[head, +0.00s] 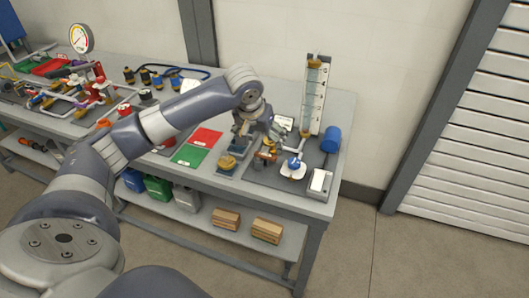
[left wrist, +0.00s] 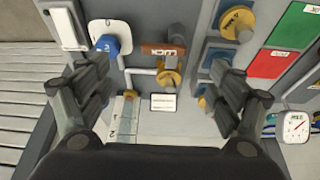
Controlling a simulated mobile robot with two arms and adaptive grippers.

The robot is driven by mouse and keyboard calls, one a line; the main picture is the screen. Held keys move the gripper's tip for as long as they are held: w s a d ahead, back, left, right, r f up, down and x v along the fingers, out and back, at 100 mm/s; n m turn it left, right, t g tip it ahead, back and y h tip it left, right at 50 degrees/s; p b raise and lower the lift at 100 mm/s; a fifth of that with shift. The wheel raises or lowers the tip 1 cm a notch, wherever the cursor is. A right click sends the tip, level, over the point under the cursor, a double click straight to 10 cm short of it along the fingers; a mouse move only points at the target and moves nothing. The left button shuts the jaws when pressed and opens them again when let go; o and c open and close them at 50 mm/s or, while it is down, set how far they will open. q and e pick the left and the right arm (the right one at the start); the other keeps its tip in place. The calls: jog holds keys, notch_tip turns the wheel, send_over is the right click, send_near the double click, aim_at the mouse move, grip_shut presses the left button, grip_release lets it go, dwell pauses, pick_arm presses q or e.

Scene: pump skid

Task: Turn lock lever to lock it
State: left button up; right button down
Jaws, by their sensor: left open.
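The lock lever (left wrist: 163,49) is a brown-orange bar with dark lettering, on a grey post on the panel. It lies crosswise in the left wrist view, and in the head view the lever (head: 264,156) is partly hidden near my gripper. A yellow round knob (left wrist: 169,78) on a white pipe is just below it in the wrist view. My left gripper (head: 259,136) is over the panel. In the wrist view the open left gripper (left wrist: 161,70) has its fingers wide apart on either side of the lever and knob, with nothing between them held. My right gripper is not in view.
A blue valve with a white plate (head: 292,171) and a tall scaled gauge (head: 315,95) stand close by. A yellow knob (head: 228,162) is on the left. Red (head: 206,137) and green (head: 189,156) cards lie flat on the bench. A blue cylinder (head: 331,139) is at right.

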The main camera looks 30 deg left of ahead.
aim_at(265, 155)
pick_arm(q)
jog(key=x, duration=0.3)
jog(key=p+x, duration=0.1)
jog(key=x, duration=0.6)
jog(key=shift+w+a+p, duration=0.25)
jog(key=shift+a+p, duration=0.1)
jog(key=shift+c, duration=0.2)
jog(key=c, duration=1)
